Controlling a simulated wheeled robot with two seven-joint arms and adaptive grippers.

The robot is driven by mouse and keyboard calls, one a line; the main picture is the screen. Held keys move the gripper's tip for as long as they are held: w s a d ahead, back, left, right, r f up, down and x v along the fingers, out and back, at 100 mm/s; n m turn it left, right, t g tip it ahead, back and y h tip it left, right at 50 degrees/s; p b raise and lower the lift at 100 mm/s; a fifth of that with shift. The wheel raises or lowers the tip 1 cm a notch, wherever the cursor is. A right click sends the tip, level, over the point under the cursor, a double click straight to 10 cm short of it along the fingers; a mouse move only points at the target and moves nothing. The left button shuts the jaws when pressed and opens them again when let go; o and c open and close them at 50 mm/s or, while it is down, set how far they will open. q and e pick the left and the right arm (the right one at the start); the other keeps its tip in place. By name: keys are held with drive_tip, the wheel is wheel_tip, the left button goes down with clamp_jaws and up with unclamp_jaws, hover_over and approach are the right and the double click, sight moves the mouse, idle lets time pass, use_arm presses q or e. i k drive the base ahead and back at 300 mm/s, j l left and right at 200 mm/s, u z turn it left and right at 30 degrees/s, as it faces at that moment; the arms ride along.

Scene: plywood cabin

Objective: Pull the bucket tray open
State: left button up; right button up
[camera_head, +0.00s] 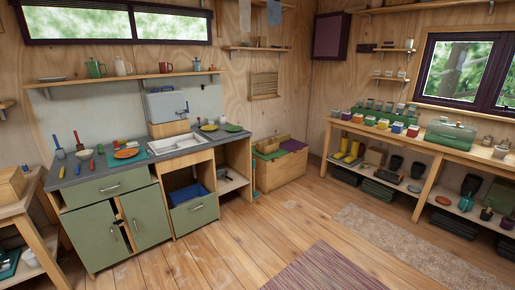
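The bucket tray (195,217) is a low green-fronted drawer with a pale bar handle (197,207). It sits under the sink, in the lower part of an open bay of the kitchen unit. Something blue (187,193) shows above its front edge, inside the dark bay. The tray front looks roughly in line with the doors beside it; I cannot tell exactly whether it stands out a little. Neither of my grippers is in view.
Green cupboard doors (125,229) stand left of the tray, and an open shelf bay (232,174) is to its right. A wooden chest (279,168) stands farther right. The plank floor before the tray is clear; a striped rug (326,268) lies at front right.

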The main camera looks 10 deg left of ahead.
sight(187, 218)
drive_tip(key=i, duration=1.1)
drive_tip(key=i+l+u, duration=0.1)
drive_tip(key=i+u, duration=0.3)
drive_tip(key=i, duration=0.2)
drive_tip(key=i+l+u, duration=0.4)
drive_tip(key=i, duration=0.15)
drive_tip(key=i+l+u, duration=0.35)
drive_tip(key=i, duration=0.2)
drive_tip(key=i+l+u, duration=0.4)
drive_tip(key=l, duration=0.25)
